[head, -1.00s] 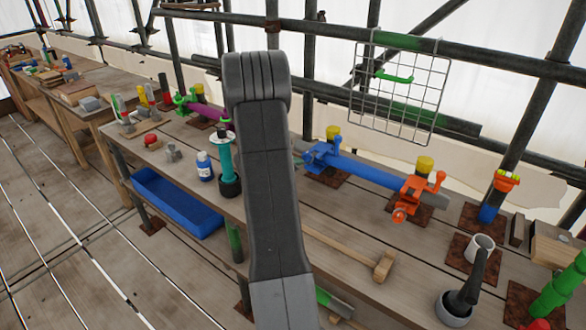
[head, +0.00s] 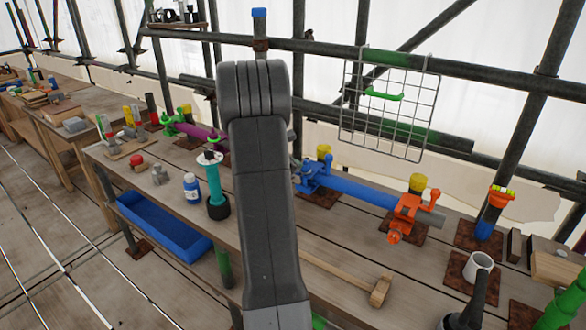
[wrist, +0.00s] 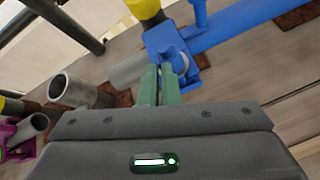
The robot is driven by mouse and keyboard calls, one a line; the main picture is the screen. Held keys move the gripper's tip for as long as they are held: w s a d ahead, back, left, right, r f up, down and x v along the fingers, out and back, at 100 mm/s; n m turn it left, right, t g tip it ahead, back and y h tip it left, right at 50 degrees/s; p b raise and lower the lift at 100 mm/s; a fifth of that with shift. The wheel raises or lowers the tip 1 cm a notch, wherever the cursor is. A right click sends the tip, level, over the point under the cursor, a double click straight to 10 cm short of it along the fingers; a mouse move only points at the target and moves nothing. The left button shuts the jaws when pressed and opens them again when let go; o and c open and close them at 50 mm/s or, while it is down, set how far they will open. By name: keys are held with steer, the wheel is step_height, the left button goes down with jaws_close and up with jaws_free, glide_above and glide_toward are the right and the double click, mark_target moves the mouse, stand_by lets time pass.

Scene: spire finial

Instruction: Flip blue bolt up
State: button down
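The blue coupler (head: 316,176) sits on the left end of a blue tube (head: 362,191) on the bench, partly behind my arm in the head view. In the wrist view the blue coupler (wrist: 166,42) is just beyond my fingertips, with a rounded blue bolt part (wrist: 176,60) on its near side. My gripper (wrist: 159,70) has two green fingers close together with only a thin gap, and nothing clear shows between them. The tips are beside the blue bolt part; I cannot tell whether they touch it. My arm hides the gripper in the head view.
An orange coupler (head: 408,207) is on the tube's right end. Yellow-topped pieces (head: 323,153) stand behind the couplers. A mallet (head: 379,290), a teal cylinder (head: 214,181) and a blue bottle (head: 191,187) are on the bench. A grey pipe end (wrist: 72,88) lies left of my fingers.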

steer(key=shift+w+d+r, duration=0.15)
steer(key=shift+w+d, duration=0.05)
steer(key=shift+d, duration=0.1)
steer(key=shift+r, duration=0.1)
step_height(320, 180, up, 9)
steer(key=s+a+p, duration=0.1)
steer(key=a+p, duration=0.1)
steer(key=p, duration=0.4)
steer(key=shift+a+r, duration=0.2)
steer(key=shift+a, duration=0.1)
steer(key=shift+f, duration=0.1)
